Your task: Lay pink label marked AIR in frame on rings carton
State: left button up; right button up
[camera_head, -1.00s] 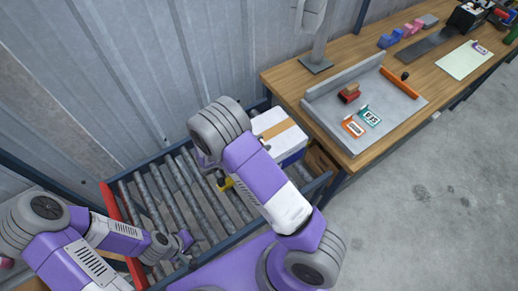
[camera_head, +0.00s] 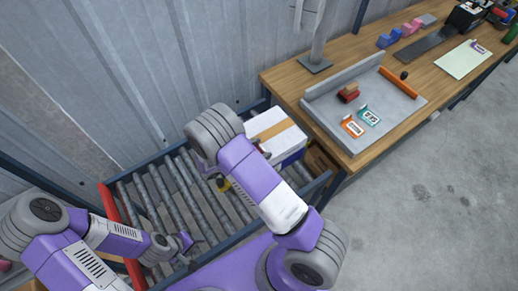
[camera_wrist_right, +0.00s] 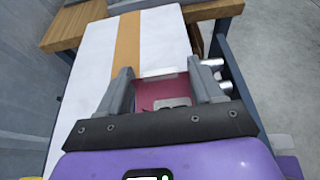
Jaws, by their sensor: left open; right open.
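The white rings carton (camera_head: 277,130) with a tan tape strip stands at the far right end of the roller conveyor; its top fills the upper left of the right wrist view (camera_wrist_right: 85,75). A pink piece (camera_wrist_right: 160,96), which seems to be the AIR label, shows between my right fingers at the carton; its lettering is not readable. My right gripper (camera_wrist_right: 160,72) is open around it, fingers apart on either side. I cannot tell whether the pink piece lies flat in a frame. My left gripper (camera_head: 181,246) is open and empty over the lower conveyor.
The wooden bench (camera_head: 350,163) right of the conveyor holds a grey tray (camera_head: 400,108) with an orange label (camera_head: 352,127), a teal label (camera_head: 369,117) and a red stamp-like object (camera_head: 348,94). Bare rollers (camera_head: 165,205) fill the conveyor's middle.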

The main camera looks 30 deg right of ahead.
pick_arm(q)
jog(key=shift+r, duration=0.2)
pick_arm(e)
jog(key=shift+r, duration=0.25)
pick_arm(q)
jog(key=shift+f, duration=0.15)
pick_arm(e)
jog(key=w+v, duration=0.1)
jog(key=v, duration=1.1)
jog(key=shift+s, duration=0.45)
pick_arm(q)
jog(key=shift+s, duration=0.1)
pick_arm(e)
jog(key=shift+s+f, duration=0.1)
jog(key=shift+f, duration=0.05)
